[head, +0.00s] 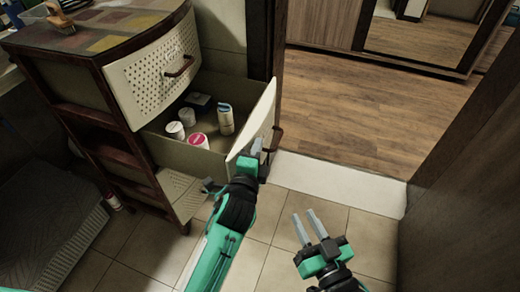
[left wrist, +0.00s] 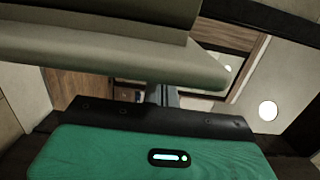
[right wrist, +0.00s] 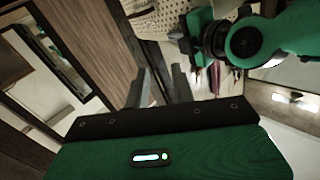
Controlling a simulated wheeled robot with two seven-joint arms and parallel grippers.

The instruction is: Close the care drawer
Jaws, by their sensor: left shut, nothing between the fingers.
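The open care drawer (head: 205,158) sticks out of the dark-wood cabinet in the head view. Its cream front panel (head: 262,108) faces right and carries a red-brown handle (head: 275,140). Inside are white containers (head: 175,130), a jar with a pink-red lid (head: 198,141) and a white bottle (head: 226,119). My left gripper (head: 257,152) is shut and empty at the near end of the front panel, close to the handle; I cannot tell whether it touches. A pale panel edge crosses the left wrist view (left wrist: 130,60) above its fingers. My right gripper (head: 304,218) is open and empty, lower right of the drawer.
A perforated upper drawer (head: 155,75) sits above the open one. A lower compartment front (head: 180,192) hangs tilted out below. A dark wooden door (head: 470,160) stands at right. Tiled floor (head: 375,235) and a white threshold (head: 340,183) are clear.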

